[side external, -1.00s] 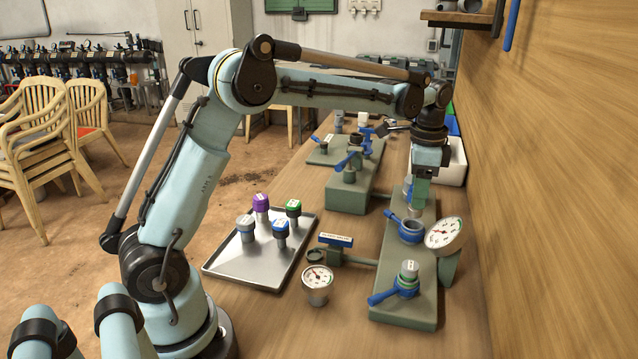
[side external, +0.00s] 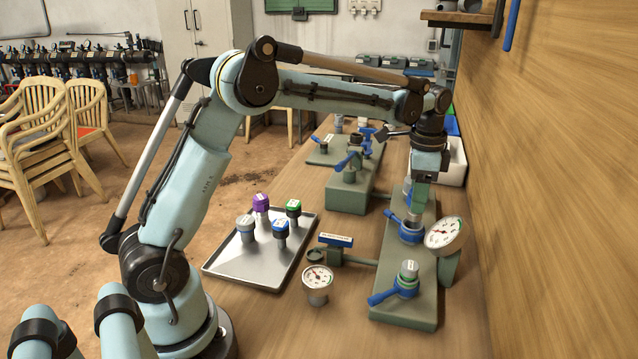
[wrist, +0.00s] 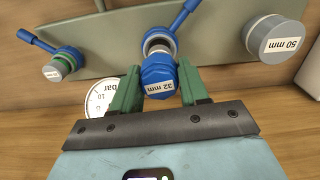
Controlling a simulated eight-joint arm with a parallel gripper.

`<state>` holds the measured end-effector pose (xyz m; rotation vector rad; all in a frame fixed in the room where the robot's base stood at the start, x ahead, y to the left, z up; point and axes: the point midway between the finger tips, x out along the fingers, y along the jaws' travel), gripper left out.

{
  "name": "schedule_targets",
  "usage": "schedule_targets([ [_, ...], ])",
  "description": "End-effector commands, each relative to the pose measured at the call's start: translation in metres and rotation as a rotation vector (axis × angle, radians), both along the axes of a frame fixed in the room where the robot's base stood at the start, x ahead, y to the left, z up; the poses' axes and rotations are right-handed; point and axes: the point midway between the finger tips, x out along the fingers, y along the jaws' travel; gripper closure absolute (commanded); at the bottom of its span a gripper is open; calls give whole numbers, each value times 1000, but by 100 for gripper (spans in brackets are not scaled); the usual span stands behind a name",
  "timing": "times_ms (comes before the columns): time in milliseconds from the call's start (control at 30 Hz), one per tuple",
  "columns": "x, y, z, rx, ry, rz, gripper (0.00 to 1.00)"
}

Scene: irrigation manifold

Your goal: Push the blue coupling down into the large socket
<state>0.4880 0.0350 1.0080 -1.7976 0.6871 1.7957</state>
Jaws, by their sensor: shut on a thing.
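The blue coupling (wrist: 158,82), with a hex cap marked "32 mm", is between the two green fingers of my gripper (wrist: 160,75), which is shut on it. Right beyond it in the wrist view is a blue socket (wrist: 160,36) with a side lever. Part of the socket's opening shows past the coupling; the rest is hidden. In the side view my gripper (side external: 417,206) points down just above this socket (side external: 409,234) on the green manifold block (side external: 394,268). I cannot tell whether the coupling touches the socket or has entered it.
A grey "50 mm" cap (wrist: 280,40) stands on the block at right in the wrist view. A gauge (side external: 445,233) stands close beside the socket. Another fitting with a blue lever (side external: 383,297) is nearer the camera. A tray (side external: 228,268) holds several couplings.

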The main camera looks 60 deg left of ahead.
Motion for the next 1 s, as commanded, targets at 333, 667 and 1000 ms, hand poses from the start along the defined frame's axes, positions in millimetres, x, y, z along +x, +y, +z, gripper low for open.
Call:
schedule_targets([
  [333, 0, 0, 0, 0, 0, 0, 86],
  [667, 0, 0, -5, 0, 0, 0, 86],
  [1000, 0, 0, -5, 0, 0, 0, 86],
])
